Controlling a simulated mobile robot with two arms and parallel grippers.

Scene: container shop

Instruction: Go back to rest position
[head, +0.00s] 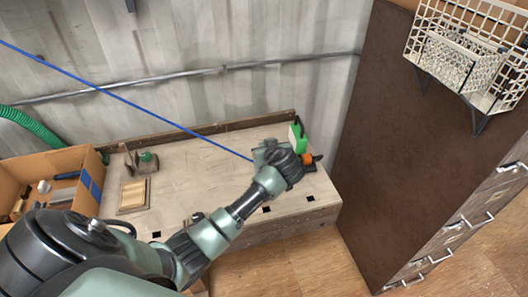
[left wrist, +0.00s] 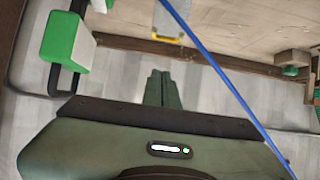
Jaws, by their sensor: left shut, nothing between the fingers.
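My left arm reaches in from the lower left over the workbench (head: 185,170). My left gripper (head: 262,152) is above the bench's right part, close to a green and white object (head: 298,136). In the left wrist view my left gripper (left wrist: 163,85) shows its two fingers together with nothing between them. The green and white object (left wrist: 66,42) stands to the left there, apart from the fingers. My right gripper is in neither view.
A blue line (head: 130,103) runs across toward my left gripper. An orange item (head: 308,159) lies beside the gripper. A cardboard box (head: 90,165) and a wooden frame (head: 133,196) are left. A tall brown cabinet side (head: 385,130) stands right. The middle bench top is mostly clear.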

